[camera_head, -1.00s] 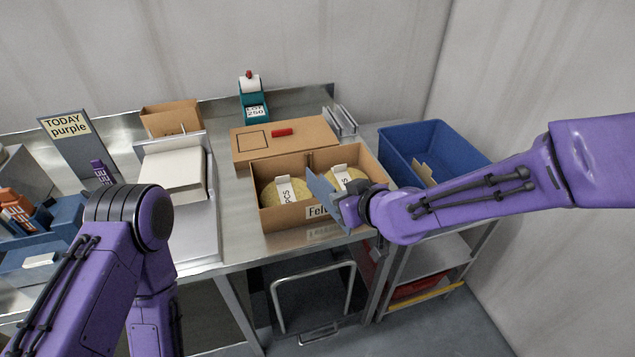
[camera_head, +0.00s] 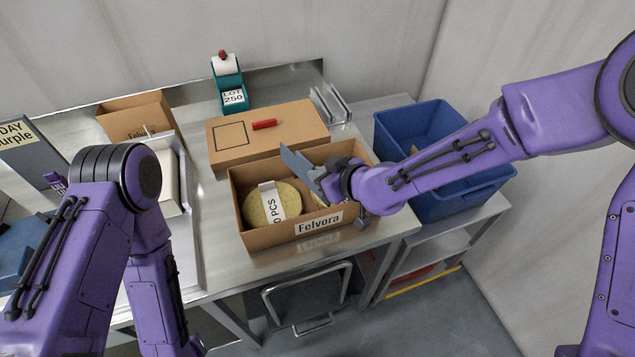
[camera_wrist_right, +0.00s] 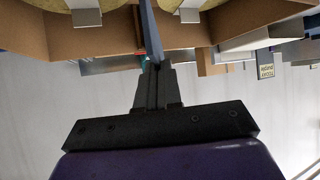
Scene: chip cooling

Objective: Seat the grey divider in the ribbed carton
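The open brown carton (camera_head: 257,240), labelled Felvora, stands on the steel bench. A round yellow bundle with a white "PCS" band (camera_head: 258,205) lies in its left half; a second is mostly hidden behind my right gripper. My right gripper (camera_head: 326,184) is shut on the grey divider (camera_head: 298,163), a thin plate held upright over the carton. In the right wrist view, the divider (camera_wrist_right: 151,32) runs between the two bundles, clamped in the fingers (camera_wrist_right: 154,82). Its lower edge and the carton's ribs are hidden, so I cannot tell whether it is in any slot. My left gripper is out of view.
A closed carton with a red marker (camera_head: 265,124) lies directly behind. A teal label dispenser (camera_head: 230,90) and metal rack (camera_head: 330,104) stand at the back. A blue bin (camera_head: 455,205) is at right, a white tray (camera_head: 190,240) at left. Bare bench lies before the carton.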

